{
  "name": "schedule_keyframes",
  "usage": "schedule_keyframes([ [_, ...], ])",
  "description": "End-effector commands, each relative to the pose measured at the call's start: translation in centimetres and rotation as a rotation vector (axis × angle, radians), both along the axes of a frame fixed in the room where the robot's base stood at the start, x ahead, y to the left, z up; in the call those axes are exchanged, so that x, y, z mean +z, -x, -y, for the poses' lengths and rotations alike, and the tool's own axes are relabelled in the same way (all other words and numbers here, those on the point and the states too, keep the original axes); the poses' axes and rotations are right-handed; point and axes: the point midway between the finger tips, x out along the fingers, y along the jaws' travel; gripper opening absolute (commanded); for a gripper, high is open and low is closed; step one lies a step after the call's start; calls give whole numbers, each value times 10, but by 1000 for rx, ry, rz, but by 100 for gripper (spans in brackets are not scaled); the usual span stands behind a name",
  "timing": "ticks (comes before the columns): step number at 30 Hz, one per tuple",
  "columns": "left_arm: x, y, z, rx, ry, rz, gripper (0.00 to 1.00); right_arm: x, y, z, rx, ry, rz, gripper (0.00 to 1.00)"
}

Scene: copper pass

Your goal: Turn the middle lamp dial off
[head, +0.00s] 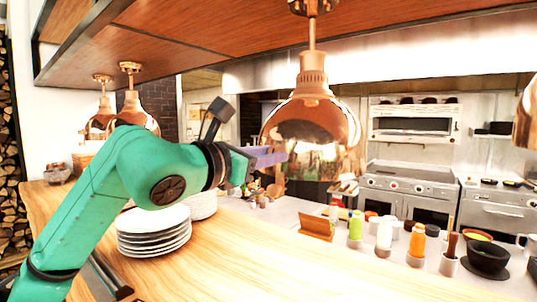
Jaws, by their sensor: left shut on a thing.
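The middle lamp (318,128) is a large shiny copper heat lamp hanging from the wooden shelf on a copper stem. My left gripper (270,157), with pale purple fingers, reaches in from the left to the lower left side of this lamp's shade. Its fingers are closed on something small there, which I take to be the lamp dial. The dial itself is hidden by the fingers. My right gripper is out of view.
Two copper lamps (138,108) hang at the left and another (527,115) at the right edge. A stack of white plates (153,240) stands on the wooden counter (240,265) below my arm. Bottles (416,240) and bowls line the far side.

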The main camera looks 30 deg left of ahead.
Motion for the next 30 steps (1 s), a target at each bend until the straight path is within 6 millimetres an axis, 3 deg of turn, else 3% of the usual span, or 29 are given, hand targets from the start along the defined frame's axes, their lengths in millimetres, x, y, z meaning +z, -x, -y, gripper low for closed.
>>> schedule_keyframes([
  [30, 1, 0, 2, -1, -935, 132, 0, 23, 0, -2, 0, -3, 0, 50],
])
